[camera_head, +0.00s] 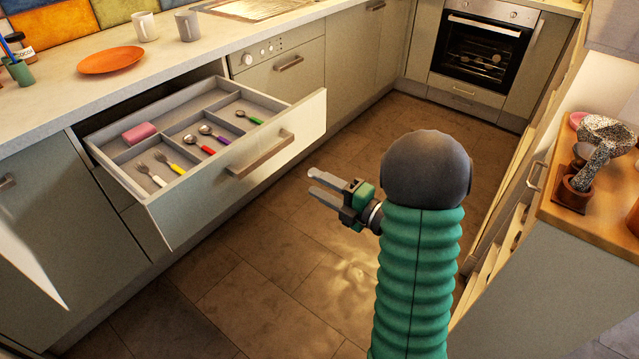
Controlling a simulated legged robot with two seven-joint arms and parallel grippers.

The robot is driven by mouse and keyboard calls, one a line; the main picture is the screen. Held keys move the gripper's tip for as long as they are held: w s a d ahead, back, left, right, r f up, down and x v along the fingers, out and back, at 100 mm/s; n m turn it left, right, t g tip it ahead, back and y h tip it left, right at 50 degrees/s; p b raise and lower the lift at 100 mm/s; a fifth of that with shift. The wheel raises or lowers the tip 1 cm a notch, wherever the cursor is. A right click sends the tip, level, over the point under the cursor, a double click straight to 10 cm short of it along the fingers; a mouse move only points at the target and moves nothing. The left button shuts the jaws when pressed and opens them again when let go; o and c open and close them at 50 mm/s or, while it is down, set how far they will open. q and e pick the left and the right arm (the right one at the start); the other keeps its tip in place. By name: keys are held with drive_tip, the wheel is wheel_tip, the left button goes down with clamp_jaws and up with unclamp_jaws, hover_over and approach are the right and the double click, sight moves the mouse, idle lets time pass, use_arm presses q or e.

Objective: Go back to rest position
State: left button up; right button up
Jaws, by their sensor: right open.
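My right arm, with a ribbed green sleeve and a dark rounded joint, reaches up from the bottom right of the head view. My right gripper (322,188) points left over the floor. Its jaws are open and hold nothing. It is to the right of the open drawer (222,165) and apart from it. My left gripper is not in view.
The open drawer holds forks (152,174), several spoons (198,145) and a pink item (139,133). The counter (60,100) bears an orange plate (110,59) and cups (145,26). A wooden-topped counter (590,219) is at right. An oven (484,52) stands behind clear floor.

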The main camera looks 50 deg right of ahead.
idle(0.3)
drive_tip(key=w+a+f+m+g+h, duration=0.4)
drive_tip(key=w+a+f+m+g, duration=0.2)
drive_tip(key=a+f+m+g, duration=0.35)
drive_tip(key=s+a+f+m+g+y, duration=0.1)
drive_tip(key=s+a+f+m+g, duration=0.2)
drive_tip(key=s+a+m, duration=0.3)
drive_tip(key=s+a+f+m+g+y, duration=0.1)
drive_tip(key=s+a+f+m+g, duration=0.2)
drive_tip(key=s+a, duration=0.55)
wheel_tip(320, 180, up, 27)
drive_tip(key=w+p, duration=0.1)
drive_tip(key=p, duration=2.6)
drive_tip(key=shift+r, duration=0.15)
